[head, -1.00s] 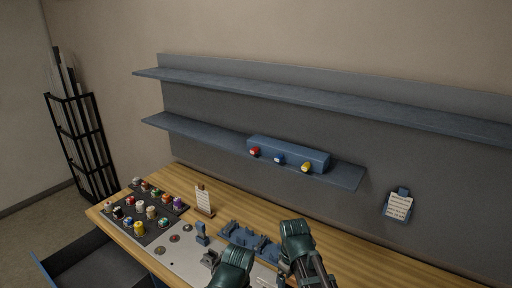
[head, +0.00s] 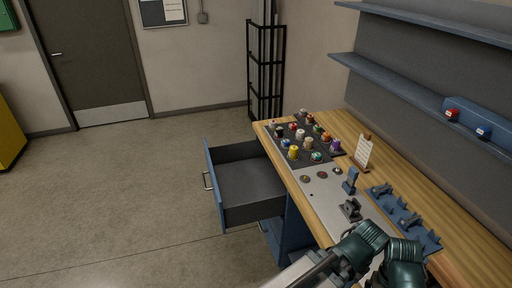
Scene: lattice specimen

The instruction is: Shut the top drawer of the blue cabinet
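The blue cabinet (head: 293,232) stands under the left end of the wooden workbench. Its top drawer (head: 212,184) is pulled far out to the left, over open floor. The drawer has a blue front with a metal bar handle (head: 207,181) and a dark grey inside that looks empty. A lower front of the cabinet shows partly beneath the drawer and seems closed. No gripper fingers can be made out.
The workbench (head: 446,205) carries a dark mat (head: 320,163) with several coloured caps, a card on a stand (head: 363,152) and a blue rack (head: 405,218). A black wire rack (head: 265,75) stands behind. The floor (head: 120,200) left of the drawer is clear.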

